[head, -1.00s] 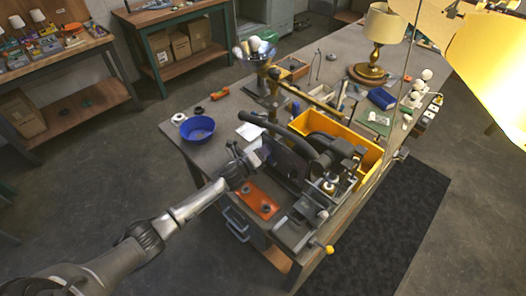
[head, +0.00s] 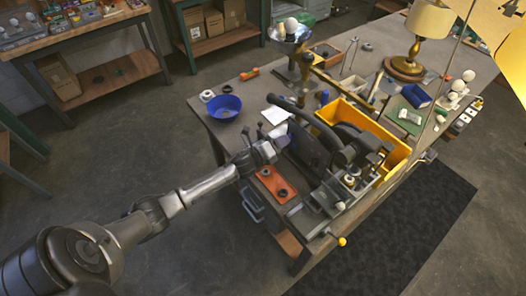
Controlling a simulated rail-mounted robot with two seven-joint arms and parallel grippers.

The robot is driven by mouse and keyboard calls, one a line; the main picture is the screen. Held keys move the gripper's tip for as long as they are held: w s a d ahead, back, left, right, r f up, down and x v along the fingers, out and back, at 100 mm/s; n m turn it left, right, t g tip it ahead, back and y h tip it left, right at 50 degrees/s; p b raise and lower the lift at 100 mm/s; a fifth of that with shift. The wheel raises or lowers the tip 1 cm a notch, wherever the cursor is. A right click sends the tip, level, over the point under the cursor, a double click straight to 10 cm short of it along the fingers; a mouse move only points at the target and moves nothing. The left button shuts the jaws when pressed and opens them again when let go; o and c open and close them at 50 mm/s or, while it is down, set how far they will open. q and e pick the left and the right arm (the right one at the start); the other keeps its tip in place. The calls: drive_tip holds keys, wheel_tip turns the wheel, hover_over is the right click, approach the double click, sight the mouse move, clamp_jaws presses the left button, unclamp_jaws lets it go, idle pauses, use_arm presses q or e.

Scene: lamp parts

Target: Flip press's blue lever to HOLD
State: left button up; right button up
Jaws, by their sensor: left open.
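The dark press (head: 340,145) stands on the near part of the workbench, with a long dark curved handle and metal slides at its front. My left gripper (head: 275,143) is at the press's left side, above the orange plate (head: 277,184), with open jaws. A small bluish patch (head: 283,141) shows right at its fingertips. I cannot tell whether this is the blue lever, nor whether the fingers touch it. No HOLD marking is readable. My right gripper is not in view.
A blue bowl (head: 224,107) and white paper (head: 276,116) lie left of the press. A yellow bin (head: 385,168) stands close behind it. A yellow-knobbed rod (head: 342,241) sticks out at the front. A brass lamp (head: 405,66) stands farther back.

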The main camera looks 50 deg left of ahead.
use_arm(q)
drive_tip(key=s, duration=0.9)
drive_tip(key=shift+s+r, duration=0.25)
drive_tip(key=shift+r, duration=0.2)
drive_tip(key=shift+a, duration=0.15)
